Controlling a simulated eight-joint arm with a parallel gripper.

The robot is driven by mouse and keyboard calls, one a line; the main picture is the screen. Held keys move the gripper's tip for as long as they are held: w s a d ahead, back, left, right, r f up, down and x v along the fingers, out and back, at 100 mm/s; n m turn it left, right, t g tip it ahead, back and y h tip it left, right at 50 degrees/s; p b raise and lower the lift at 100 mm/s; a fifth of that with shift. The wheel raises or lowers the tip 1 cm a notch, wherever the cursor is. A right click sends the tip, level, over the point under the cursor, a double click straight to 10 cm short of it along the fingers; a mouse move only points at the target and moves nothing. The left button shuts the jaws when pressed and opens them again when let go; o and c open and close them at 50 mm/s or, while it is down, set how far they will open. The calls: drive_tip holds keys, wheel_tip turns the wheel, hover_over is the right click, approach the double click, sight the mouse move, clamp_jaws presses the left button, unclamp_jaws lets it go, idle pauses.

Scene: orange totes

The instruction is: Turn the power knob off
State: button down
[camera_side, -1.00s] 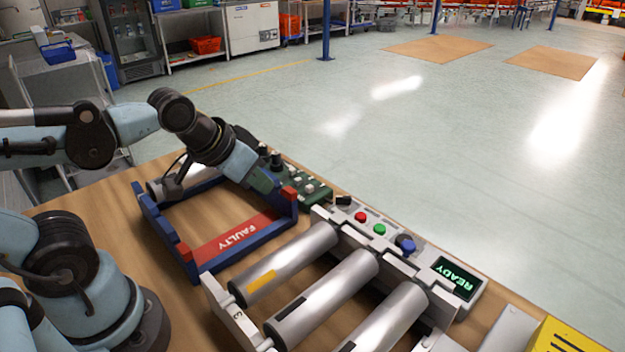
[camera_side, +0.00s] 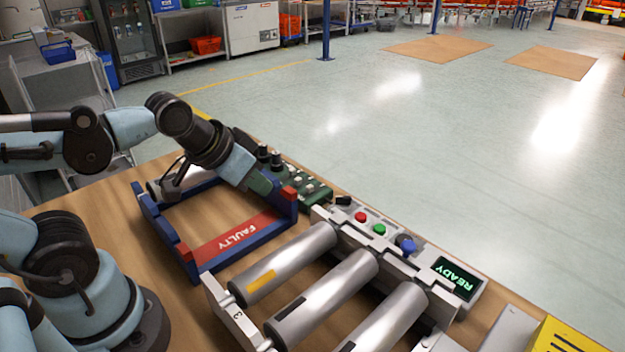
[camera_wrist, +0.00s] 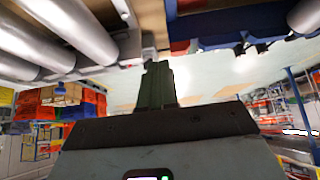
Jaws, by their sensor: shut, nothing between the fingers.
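A grey control panel (camera_side: 425,259) stands behind the rollers at the right of the table. At its left end is a small black knob (camera_side: 343,201), probably the power knob. Beside it are a red button (camera_side: 361,217), a green button (camera_side: 379,229) and a blue knob (camera_side: 406,244). The panel's screen (camera_side: 455,279) reads READY in green. My gripper (camera_side: 263,186) is above the far side of the blue and red frame, left of the panel and apart from the black knob. Its green fingers (camera_wrist: 157,85) are together and empty in the wrist view.
A blue frame with a red FAULTY bar (camera_side: 238,236) sits left of the rollers. A green board (camera_side: 305,186) with dark cylindrical parts lies behind it. Several silver rollers (camera_side: 325,298) lie in front of the panel. A yellow box (camera_side: 565,338) is at the lower right.

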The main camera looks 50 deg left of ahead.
drive_tip(key=c, duration=1.4)
unclamp_jaws()
drive_tip(key=shift+w+r, duration=0.2)
drive_tip(key=shift+o, duration=1.1)
drive_tip(key=w+d+r+m+g, duration=0.1)
drive_tip(key=w+r+m+g, duration=0.2)
drive_tip(key=w, duration=0.5)
drive_tip(key=shift+d+r+m+g, duration=0.3)
drive_tip(key=shift+d+r+m, duration=0.1)
drive_tip(key=shift+r+m, duration=0.4)
drive_tip(key=m+g, duration=0.4)
hover_over(344, 196)
drive_tip(key=f, duration=0.2)
wheel_tip(344, 196, down, 12)
drive_tip(key=shift+r, duration=0.2)
clamp_jaws()
